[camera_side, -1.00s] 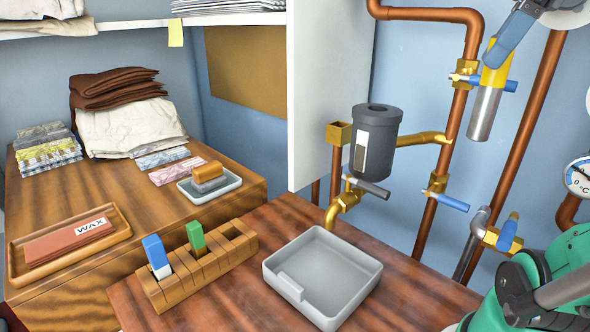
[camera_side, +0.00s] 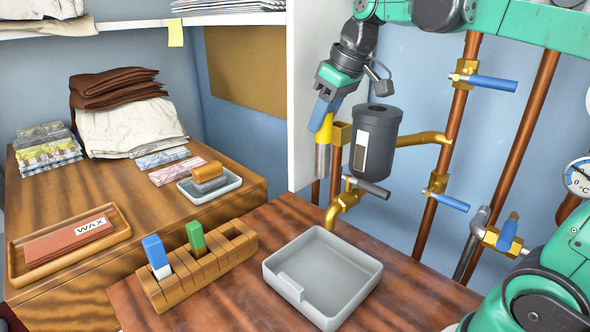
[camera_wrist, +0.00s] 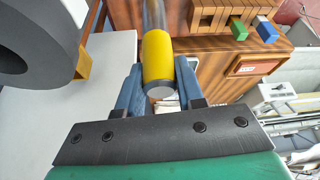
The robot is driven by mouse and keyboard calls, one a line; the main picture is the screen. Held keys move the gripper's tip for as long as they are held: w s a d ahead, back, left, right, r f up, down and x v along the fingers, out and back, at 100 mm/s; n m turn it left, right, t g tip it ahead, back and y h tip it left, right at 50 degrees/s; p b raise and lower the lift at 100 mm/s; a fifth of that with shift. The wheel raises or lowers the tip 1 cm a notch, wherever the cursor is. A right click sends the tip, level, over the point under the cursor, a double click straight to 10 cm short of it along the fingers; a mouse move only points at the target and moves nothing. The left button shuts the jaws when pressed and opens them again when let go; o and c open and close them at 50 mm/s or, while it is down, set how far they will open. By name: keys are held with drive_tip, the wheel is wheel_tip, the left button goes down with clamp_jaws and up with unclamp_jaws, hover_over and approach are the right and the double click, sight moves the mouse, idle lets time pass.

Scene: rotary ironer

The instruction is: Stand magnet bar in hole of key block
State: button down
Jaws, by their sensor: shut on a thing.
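The magnet bar (camera_side: 322,158) is a steel cylinder with a yellow upper sleeve. My gripper (camera_side: 325,116) is shut on the yellow sleeve, and the bar hangs roughly upright in the air. In the wrist view, the bar (camera_wrist: 158,60) sits between my blue fingers and its steel part reaches past the top edge. The wooden key block (camera_side: 182,281) stands on the front table, with a blue key (camera_side: 156,253) and a green key (camera_side: 196,238) in slots. A dark, empty hole (camera_side: 232,233) shows at its right end. The bar is above and right of the block, apart from it.
A dark grey canister (camera_side: 376,140) on brass pipework is close right of the bar, with a square brass socket (camera_side: 340,131) just behind. A grey tray (camera_side: 322,279) sits right of the block. A white panel (camera_side: 312,60) rises behind my gripper.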

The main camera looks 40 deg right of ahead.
drive_tip(key=w+a+f+n+g+y, duration=0.4)
drive_tip(key=w+a+f+n, duration=0.3)
drive_tip(key=w+a+n, duration=0.65)
wheel_tip(320, 180, down, 8)
drive_tip(key=s+n, duration=0.1)
drive_tip(key=s, duration=0.1)
drive_tip(key=shift+s+d, duration=0.25)
drive_tip(key=shift+d, duration=0.2)
drive_tip(key=shift+f+n, duration=0.2)
drive_tip(key=shift+n, duration=0.05)
drive_tip(key=c, duration=0.5)
unclamp_jaws()
drive_tip(key=shift+c, duration=0.2)
